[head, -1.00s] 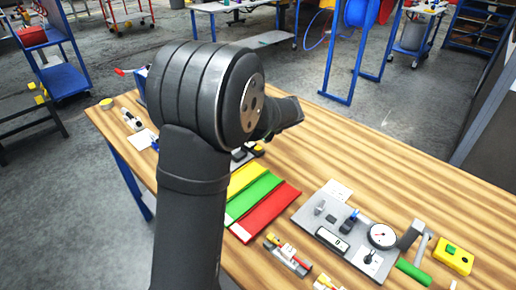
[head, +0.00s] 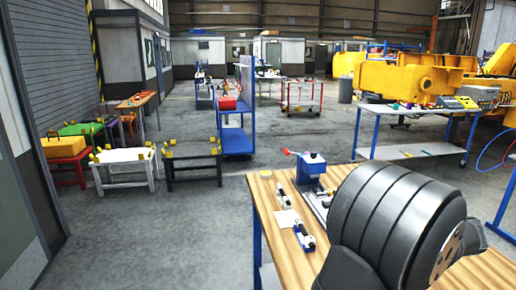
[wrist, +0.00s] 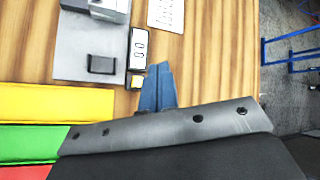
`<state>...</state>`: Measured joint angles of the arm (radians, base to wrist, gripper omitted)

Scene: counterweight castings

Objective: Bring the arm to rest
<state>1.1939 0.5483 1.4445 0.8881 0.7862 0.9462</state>
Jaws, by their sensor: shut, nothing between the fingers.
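My gripper (wrist: 158,84) shows in the wrist view as two blue fingers, shut together with nothing between them. It is over the wooden workbench (wrist: 215,60), beside a small white-faced device (wrist: 138,48); the height above the bench is hard to judge. My arm's dark, rounded joint fills the lower right of the head view, over the same bench (head: 268,215). The gripper itself is out of the head view.
In the wrist view, a grey plate (wrist: 75,45) with a dark block (wrist: 101,64) lies left, above yellow (wrist: 50,101) and green (wrist: 45,138) strips. In the head view, a blue red-handled device (head: 311,170) stands on the bench. Open floor (head: 190,220) lies left.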

